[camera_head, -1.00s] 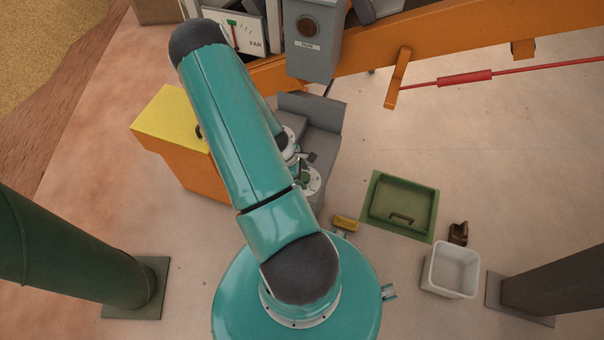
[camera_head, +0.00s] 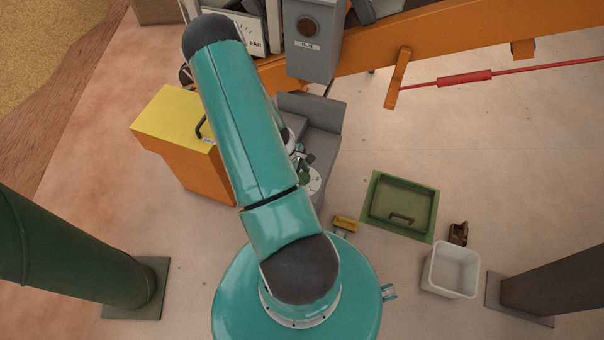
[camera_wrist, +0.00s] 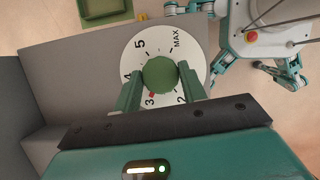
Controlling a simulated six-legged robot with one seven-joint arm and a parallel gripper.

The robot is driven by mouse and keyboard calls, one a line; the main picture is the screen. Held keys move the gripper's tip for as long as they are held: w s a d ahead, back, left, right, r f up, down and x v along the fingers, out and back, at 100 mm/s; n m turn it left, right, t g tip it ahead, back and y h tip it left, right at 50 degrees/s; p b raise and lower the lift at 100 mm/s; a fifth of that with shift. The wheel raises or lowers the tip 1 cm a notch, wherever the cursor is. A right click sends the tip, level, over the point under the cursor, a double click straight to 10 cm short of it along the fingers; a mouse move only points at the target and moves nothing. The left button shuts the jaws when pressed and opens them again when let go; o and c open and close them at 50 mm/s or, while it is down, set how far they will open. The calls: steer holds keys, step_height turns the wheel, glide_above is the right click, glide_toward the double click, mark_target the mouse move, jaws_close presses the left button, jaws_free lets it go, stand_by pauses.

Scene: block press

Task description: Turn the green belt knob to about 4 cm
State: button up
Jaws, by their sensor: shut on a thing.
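The green belt knob (camera_wrist: 160,74) is a round knob in the middle of a white dial (camera_wrist: 144,53) marked 2, 3, 4, 5 and MAX. My gripper (camera_wrist: 160,70) is shut on the knob, one green finger on each side. In the head view my arm partly covers the dial (camera_head: 315,181) and my gripper (camera_head: 302,163), so the knob is hard to make out there.
The dial sits on a grey housing (camera_head: 322,115) next to an orange box with a yellow top (camera_head: 172,118). A grey RUN box (camera_head: 314,60) stands behind.

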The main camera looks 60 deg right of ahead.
steer(key=m+y, duration=0.1)
steer(key=m, duration=0.1)
steer(key=m+y, duration=0.1)
steer(key=m, duration=0.2)
steer(key=shift+d+m, duration=0.2)
steer(key=shift+m, duration=0.1)
steer(key=m+y, duration=0.1)
steer(key=m, duration=0.1)
steer(key=m+t+y, duration=0.1)
steer(key=m, duration=0.2)
steer(key=shift+s+d+m+t, duration=0.1)
steer(key=shift+m+t, duration=0.2)
steer(key=o, duration=1)
steer(key=v, duration=1.4)
steer(key=shift+f, duration=0.1)
